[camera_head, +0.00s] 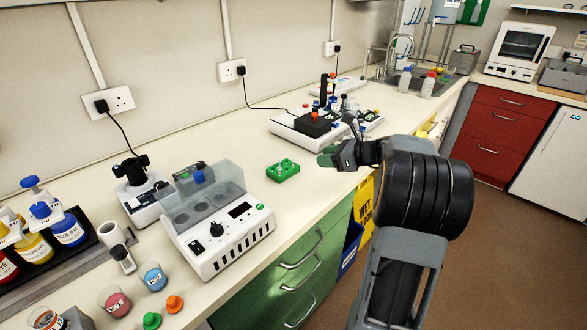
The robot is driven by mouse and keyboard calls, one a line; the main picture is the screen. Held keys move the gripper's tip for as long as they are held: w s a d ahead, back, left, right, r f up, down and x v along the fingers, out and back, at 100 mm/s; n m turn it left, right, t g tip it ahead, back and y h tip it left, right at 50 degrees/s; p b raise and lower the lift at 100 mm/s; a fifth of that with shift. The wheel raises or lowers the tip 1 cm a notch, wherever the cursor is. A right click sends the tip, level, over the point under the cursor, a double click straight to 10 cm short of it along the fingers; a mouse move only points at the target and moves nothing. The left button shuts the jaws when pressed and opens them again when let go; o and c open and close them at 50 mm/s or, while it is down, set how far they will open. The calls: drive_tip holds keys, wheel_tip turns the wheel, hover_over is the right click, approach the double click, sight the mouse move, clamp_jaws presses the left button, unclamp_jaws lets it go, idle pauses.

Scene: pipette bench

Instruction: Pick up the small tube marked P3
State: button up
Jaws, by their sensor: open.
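No P3 mark can be read at this size, so I cannot tell which tube is P3. A small green rack (282,171) sits on the bench left of my gripper, with small pale and green pieces in it that may be tubes. My gripper (337,143) is open and reaches over the bench's front edge from the right. One green-tipped finger points left toward the rack, and the other finger points up and back. The fingers are apart from the rack, and nothing shows between them.
A white machine (222,232) with a clear cover stands left of the rack. Another white device (300,129) with a black block is behind my gripper. Dye bottles (68,230) and small cups (153,277) are at the left. Bare bench lies around the rack.

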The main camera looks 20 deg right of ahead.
sight(298, 167)
drive_tip(key=x, duration=0.5)
drive_tip(key=shift+w+a+f, duration=0.1)
drive_tip(key=shift+w+a, duration=0.1)
drive_tip(key=shift+x, duration=2.6)
drive_tip(key=shift+d+f, duration=0.2)
clamp_jaws()
